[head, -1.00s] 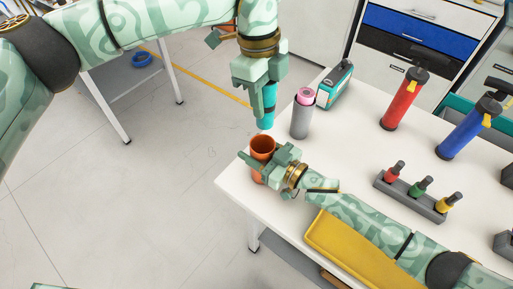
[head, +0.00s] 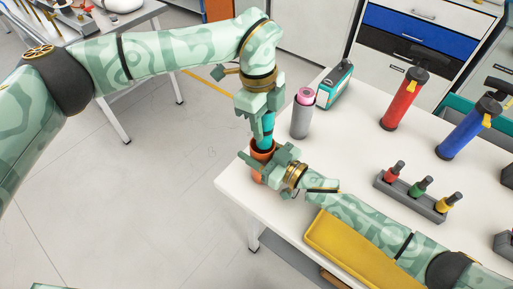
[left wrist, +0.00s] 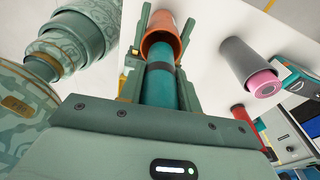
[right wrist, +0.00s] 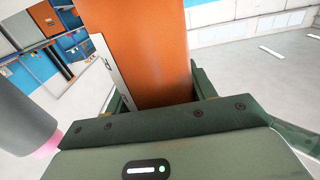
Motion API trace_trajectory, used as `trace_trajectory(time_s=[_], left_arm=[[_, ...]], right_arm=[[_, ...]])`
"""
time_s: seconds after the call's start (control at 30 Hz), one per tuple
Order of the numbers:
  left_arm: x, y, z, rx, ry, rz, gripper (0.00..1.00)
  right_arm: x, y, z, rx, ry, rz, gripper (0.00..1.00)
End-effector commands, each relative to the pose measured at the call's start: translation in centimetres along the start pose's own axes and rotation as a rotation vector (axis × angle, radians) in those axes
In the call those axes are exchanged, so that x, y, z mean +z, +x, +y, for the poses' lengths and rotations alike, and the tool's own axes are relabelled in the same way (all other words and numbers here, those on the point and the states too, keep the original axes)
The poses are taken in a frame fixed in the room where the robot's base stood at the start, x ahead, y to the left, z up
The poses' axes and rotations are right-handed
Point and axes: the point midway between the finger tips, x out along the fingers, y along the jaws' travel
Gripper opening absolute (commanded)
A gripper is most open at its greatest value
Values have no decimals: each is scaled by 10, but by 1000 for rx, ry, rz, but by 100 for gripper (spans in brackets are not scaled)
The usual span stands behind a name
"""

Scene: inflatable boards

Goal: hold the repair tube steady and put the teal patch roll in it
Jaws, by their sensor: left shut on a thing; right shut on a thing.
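The teal patch roll (head: 267,130) with a dark band is upright in my left gripper (head: 262,122), which is shut on it. Its lower end is at the mouth of the orange repair tube (head: 256,154) and appears to be just inside the rim. The left wrist view shows the roll (left wrist: 162,92) lined up with the tube's opening (left wrist: 158,48). My right gripper (head: 266,166) is shut around the tube, which stands upright at the table's left corner. The tube (right wrist: 145,50) fills the middle of the right wrist view. The roll's hidden tip cannot be seen.
A grey cylinder with a pink roll (head: 302,113) stands close behind the tube, beside a teal-and-white box (head: 335,85). Red (head: 404,100) and blue (head: 467,131) pumps, a rack of small bottles (head: 412,196) and a yellow tray (head: 345,246) are farther right.

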Motion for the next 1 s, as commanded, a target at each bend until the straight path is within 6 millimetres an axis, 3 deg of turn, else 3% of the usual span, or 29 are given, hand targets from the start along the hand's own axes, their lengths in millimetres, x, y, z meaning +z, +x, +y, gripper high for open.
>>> trace_trajectory(time_s=[0.2, 0.5, 0.53, 0.6, 0.63, 1.0], left_arm=[[1, 13, 0, 1, -1, 1, 11], [2, 15, 0, 0, -1, 0, 11], [2, 15, 0, 0, -1, 0, 36], [2, 14, 0, 0, 0, 0, 56], [2, 14, 0, 0, 0, 0, 59], [2, 6, 0, -1, 0, -1, 59]], right_arm=[[0, 0, 0, 0, 0, 0, 33], [0, 0, 0, 0, 0, 0, 33], [0, 0, 0, 0, 0, 0, 33], [0, 0, 0, 0, 0, 0, 33], [0, 0, 0, 0, 0, 0, 33], [0, 0, 0, 0, 0, 0, 33]])
